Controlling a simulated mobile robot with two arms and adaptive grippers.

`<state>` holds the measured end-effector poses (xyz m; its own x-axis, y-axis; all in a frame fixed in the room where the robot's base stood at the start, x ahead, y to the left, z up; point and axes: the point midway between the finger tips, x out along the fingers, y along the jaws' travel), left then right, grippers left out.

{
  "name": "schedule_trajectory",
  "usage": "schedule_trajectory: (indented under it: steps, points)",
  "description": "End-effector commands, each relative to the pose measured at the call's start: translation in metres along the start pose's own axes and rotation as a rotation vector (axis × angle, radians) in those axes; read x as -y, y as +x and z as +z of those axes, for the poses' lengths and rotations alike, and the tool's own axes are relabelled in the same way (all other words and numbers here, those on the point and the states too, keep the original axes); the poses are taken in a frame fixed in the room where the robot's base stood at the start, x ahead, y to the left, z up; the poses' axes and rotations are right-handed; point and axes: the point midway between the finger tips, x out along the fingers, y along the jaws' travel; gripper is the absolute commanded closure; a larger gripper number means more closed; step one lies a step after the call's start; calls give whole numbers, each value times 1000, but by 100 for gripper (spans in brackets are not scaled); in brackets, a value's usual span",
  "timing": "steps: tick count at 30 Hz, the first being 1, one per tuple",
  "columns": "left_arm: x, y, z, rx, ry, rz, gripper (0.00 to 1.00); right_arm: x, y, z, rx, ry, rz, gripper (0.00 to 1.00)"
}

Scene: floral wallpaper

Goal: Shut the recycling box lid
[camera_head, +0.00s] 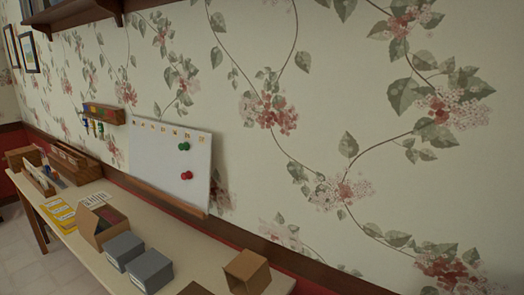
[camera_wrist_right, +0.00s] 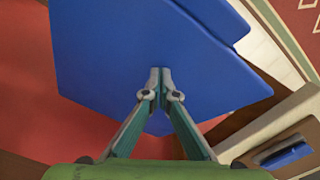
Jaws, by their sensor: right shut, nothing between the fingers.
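A large blue panel (camera_wrist_right: 135,55) fills the upper middle of the right wrist view. It looks like part of the recycling box, but I cannot tell whether it is the lid or the body, or how far the lid stands open. A second blue edge (camera_wrist_right: 225,15) shows at its upper right. My right gripper (camera_wrist_right: 160,75) is shut and empty, its tips in front of the blue panel. I cannot tell whether they touch it. The head view shows neither gripper and no blue box.
In the head view a long table (camera_head: 205,252) holds an open cardboard box (camera_head: 88,232), grey boxes (camera_head: 149,271) and a brown box (camera_head: 246,271). A whiteboard (camera_head: 165,158) leans at the wall. In the right wrist view a pale tan structure (camera_wrist_right: 275,125) stands at the right beside a red surface (camera_wrist_right: 85,130).

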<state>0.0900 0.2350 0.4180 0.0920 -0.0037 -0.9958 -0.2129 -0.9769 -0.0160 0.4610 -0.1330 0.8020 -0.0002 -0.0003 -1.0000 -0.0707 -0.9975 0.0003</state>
Motion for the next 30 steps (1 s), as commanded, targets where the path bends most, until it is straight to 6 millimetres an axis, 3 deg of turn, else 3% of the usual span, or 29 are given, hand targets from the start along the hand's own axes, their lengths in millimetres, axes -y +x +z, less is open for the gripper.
schedule_trajectory:
  steps: [30]
  points:
    - [0, 21, 1, -1, 0, 0, 0, 0, 53, 0, 1, -1, -1, 100]
